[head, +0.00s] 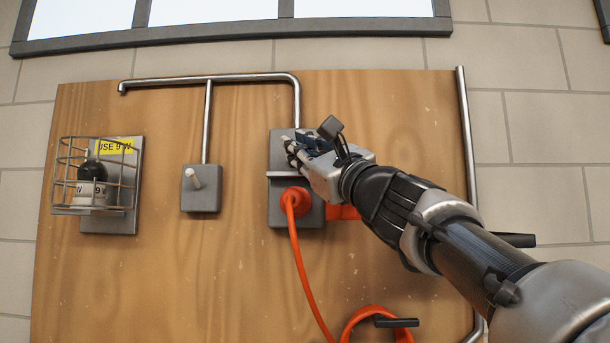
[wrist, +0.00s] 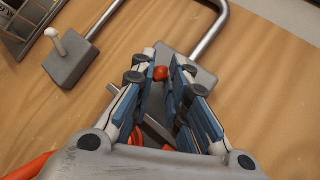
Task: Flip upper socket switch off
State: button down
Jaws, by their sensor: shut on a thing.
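The upper socket (head: 280,145) is a grey box on the wooden board, partly hidden by my gripper in the head view. It also shows beyond my fingers in the wrist view (wrist: 203,82). My gripper (head: 291,152) is at its front. In the wrist view, my blue-padded fingers (wrist: 166,70) stand on both sides of a small red knob (wrist: 160,73), which looks like the socket's switch, and are shut on it. The knob's base and exact tilt are hidden.
The lower socket (head: 312,215) holds an orange plug (head: 296,201) with a hanging orange cable (head: 307,273). A grey box with a white toggle (head: 201,196) and a caged lamp (head: 92,190) are to the left. Metal conduit (head: 210,79) runs above; another pipe is at right.

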jog(key=shift+w+f+n+y+b, duration=0.1)
jog(key=shift+f+n+y+b, duration=0.2)
jog(key=shift+n+y+b, duration=0.75)
jog(key=shift+m+h+b, duration=0.35)
jog(key=shift+h, duration=0.1)
jog(key=c, duration=1.5)
grip_release()
jog(key=shift+c, duration=0.2)
jog(key=v, duration=1.2)
jog(key=shift+a+f, duration=0.1)
